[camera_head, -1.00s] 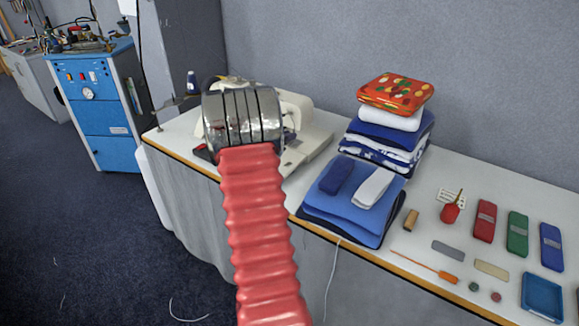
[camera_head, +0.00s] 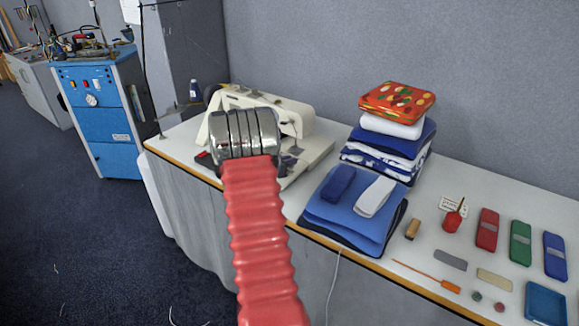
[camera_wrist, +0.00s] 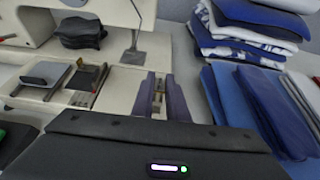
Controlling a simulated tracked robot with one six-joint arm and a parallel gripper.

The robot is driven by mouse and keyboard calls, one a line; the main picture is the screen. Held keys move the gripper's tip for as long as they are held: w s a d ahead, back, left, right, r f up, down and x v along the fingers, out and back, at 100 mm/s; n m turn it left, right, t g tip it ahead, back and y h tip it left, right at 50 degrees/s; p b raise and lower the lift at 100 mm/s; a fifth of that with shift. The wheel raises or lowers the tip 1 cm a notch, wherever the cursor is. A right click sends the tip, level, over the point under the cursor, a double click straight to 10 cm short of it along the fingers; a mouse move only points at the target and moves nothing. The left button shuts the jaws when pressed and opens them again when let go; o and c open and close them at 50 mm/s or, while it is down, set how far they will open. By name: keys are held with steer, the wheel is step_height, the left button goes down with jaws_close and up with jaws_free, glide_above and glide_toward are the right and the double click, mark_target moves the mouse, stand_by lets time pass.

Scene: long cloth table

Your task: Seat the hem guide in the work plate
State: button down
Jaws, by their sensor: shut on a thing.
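In the wrist view my gripper (camera_wrist: 160,92) is shut on a small narrow metal piece, the hem guide (camera_wrist: 157,103), between two purple-grey fingers. It is in front of the sewing machine's cream bed, right of a dark plate with a light slot (camera_wrist: 88,82), which looks like the work plate. I cannot tell whether the guide touches the bed. In the head view the sewing machine (camera_head: 236,100) stands on the table's left end. My own arm hides most of the gripper, the guide and the plate there.
A grey block (camera_wrist: 45,74) lies left of the dark plate. A thin grey stand (camera_wrist: 134,48) rises behind my fingers. Folded blue cloths (camera_head: 330,222) and a tall cloth stack (camera_head: 397,102) are right of the machine. Several small tools lie farther right along the table (camera_head: 480,186).

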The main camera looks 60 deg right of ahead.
steer(key=shift+f, duration=1.4)
steer(key=shift+f, duration=0.1)
steer(key=c, duration=1.7)
jaws_free()
steer(key=shift+c, duration=0.2)
steer(key=v, duration=1.2)
